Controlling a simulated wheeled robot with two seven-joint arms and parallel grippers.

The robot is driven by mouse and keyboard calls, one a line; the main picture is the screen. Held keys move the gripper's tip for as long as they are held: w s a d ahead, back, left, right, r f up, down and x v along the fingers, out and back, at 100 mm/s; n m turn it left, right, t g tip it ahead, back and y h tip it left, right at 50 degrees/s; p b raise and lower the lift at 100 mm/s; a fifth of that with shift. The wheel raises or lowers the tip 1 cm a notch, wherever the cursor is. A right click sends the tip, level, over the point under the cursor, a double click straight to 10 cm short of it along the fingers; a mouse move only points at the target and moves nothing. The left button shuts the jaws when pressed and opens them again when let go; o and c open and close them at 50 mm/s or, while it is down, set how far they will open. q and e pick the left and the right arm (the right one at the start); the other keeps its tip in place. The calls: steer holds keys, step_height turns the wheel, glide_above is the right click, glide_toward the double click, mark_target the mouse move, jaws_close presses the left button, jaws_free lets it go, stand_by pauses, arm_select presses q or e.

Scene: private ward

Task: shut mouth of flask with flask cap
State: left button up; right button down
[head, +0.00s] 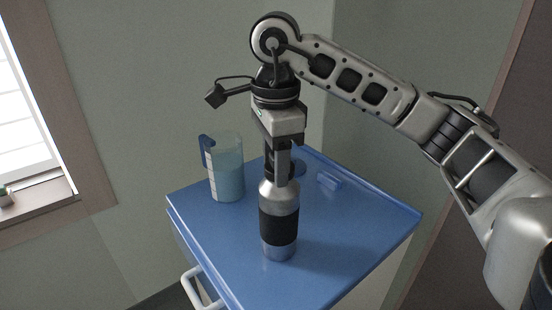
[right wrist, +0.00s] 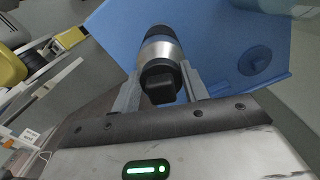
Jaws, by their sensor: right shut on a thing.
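The flask (head: 279,225), silver with a black band, stands upright on the blue cabinet top. My right gripper (head: 276,172) points straight down over its mouth, shut on a black flask cap (right wrist: 160,84). In the right wrist view the cap sits between the two fingers, in line with the silver flask (right wrist: 158,50) beyond it. The cap is at the flask's mouth, but I cannot tell whether it is seated. In the head view the fingers mostly hide the cap. My left gripper is not in view.
On the blue cabinet top (head: 345,225) a translucent blue jug (head: 228,170) stands at the back left. The front right of the top is clear.

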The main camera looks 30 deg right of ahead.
steer(key=shift+m, duration=0.3)
steer(key=c, duration=0.8)
jaws_free()
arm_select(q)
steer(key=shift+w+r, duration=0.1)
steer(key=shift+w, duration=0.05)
arm_select(e)
steer(key=shift+o, duration=0.7)
arm_select(q)
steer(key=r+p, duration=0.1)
steer(key=p, duration=0.1)
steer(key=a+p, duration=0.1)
steer(key=p, duration=0.1)
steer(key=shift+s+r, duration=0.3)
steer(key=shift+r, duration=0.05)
arm_select(e)
step_height(320, 180, up, 16)
